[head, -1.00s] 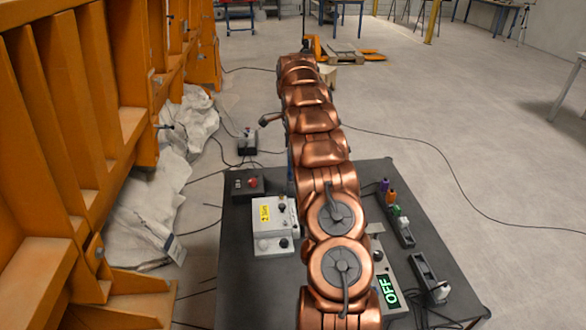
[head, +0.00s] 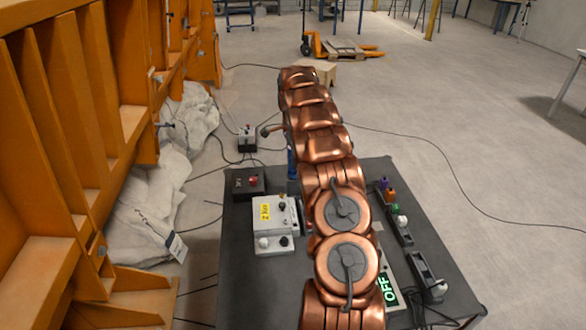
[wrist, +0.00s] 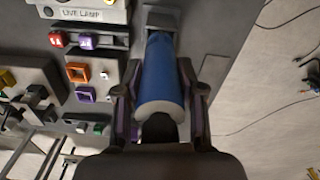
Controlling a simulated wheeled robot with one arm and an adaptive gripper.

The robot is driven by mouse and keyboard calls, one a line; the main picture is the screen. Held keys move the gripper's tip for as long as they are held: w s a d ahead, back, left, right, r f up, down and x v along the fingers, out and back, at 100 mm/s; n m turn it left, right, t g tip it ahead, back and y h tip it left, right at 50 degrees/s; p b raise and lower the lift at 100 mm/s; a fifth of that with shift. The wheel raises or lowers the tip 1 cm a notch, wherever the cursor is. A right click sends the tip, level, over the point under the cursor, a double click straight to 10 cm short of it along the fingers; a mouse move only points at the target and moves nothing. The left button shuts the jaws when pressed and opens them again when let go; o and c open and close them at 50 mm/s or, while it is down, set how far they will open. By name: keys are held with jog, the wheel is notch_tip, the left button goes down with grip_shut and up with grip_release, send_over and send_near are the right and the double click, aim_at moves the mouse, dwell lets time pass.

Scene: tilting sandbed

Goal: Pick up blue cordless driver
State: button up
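The blue cordless driver (wrist: 164,75) shows in the wrist view as a blue cylinder with a pale grey end toward the camera. In the head view a narrow blue part (head: 291,164) shows at the far edge of the dark table, beside my arm; the rest is hidden. My gripper (wrist: 160,72) has its two fingers on either side of the blue body. Narrow gaps seem to show at the fingertips, so it looks open around the driver; contact farther back cannot be told.
The dark table (head: 240,215) carries a grey control box (head: 275,225), a black box with a red button (head: 247,182) and a strip with coloured knobs (head: 399,212). A large orange frame (head: 95,100) stands at left. Open floor lies at right.

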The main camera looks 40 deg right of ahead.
grip_shut()
